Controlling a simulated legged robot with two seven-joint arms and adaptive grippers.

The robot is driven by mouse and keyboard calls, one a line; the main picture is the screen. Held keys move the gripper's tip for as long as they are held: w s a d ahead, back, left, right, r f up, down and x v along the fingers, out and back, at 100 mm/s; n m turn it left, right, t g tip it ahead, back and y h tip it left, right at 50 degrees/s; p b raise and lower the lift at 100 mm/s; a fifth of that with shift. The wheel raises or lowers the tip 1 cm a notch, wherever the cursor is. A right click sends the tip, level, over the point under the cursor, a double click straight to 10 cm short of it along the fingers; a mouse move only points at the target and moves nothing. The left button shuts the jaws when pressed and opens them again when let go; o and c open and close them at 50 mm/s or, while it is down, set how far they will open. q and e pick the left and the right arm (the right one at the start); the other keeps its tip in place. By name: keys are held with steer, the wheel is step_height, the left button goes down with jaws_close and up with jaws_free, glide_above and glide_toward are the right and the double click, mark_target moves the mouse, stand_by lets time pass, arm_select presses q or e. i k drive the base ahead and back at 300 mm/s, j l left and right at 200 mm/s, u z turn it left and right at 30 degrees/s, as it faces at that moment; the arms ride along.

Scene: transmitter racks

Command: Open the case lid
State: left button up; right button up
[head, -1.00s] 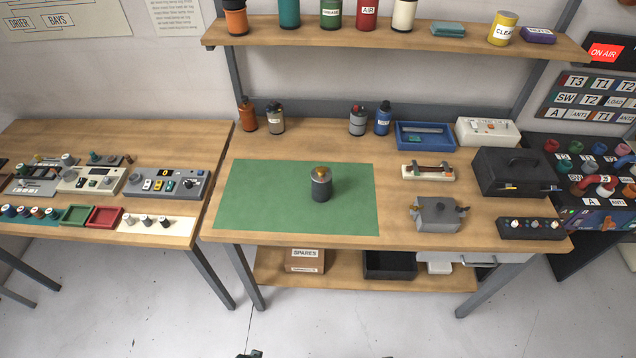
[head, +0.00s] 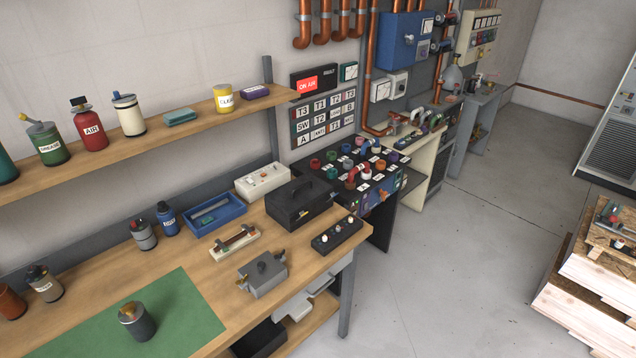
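The likely case is a black box (head: 298,203) with a handle on top, near the right end of the wooden workbench. Its lid looks shut. Neither of my grippers shows in the head view now.
The bench (head: 88,281) also carries a blue tray (head: 236,221), a white box (head: 262,181), a black knob strip (head: 337,235) and a dark cylinder on a green mat (head: 186,308). A shelf (head: 190,112) hangs above. Grey floor (head: 450,270) is open at right; a wooden crate (head: 590,290) stands there.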

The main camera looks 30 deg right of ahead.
mark_target(293, 196)
steer(key=z, duration=1)
steer(key=l, duration=0.25)
